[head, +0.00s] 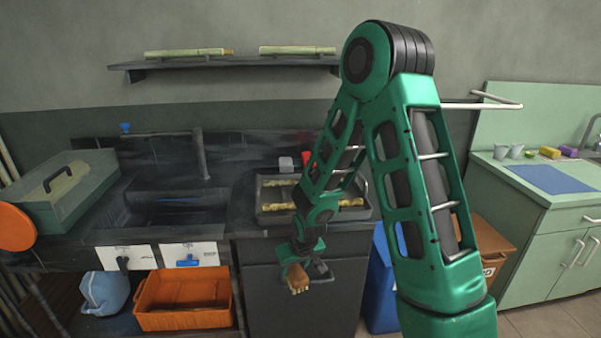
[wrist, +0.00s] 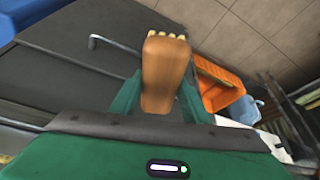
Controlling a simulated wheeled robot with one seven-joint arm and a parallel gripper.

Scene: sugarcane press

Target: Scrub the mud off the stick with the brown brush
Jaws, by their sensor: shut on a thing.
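My gripper (head: 308,270) is shut on the brown brush (head: 297,277) and holds it in the air in front of the dark cabinet, below counter height. In the wrist view the brush (wrist: 165,72) stands between the green fingers, with its pale bristles at the far end. Sticks (head: 283,206) lie in a dark tray (head: 265,217) on the counter, partly hidden by my arm. More sticks (head: 188,53) lie on the wall shelf. I cannot tell which stick is muddy.
A dark sink (head: 170,205) is left of the tray. A green box (head: 62,190) stands at the counter's left end. A blue bin (head: 382,290) and a green cabinet (head: 545,250) are at right.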

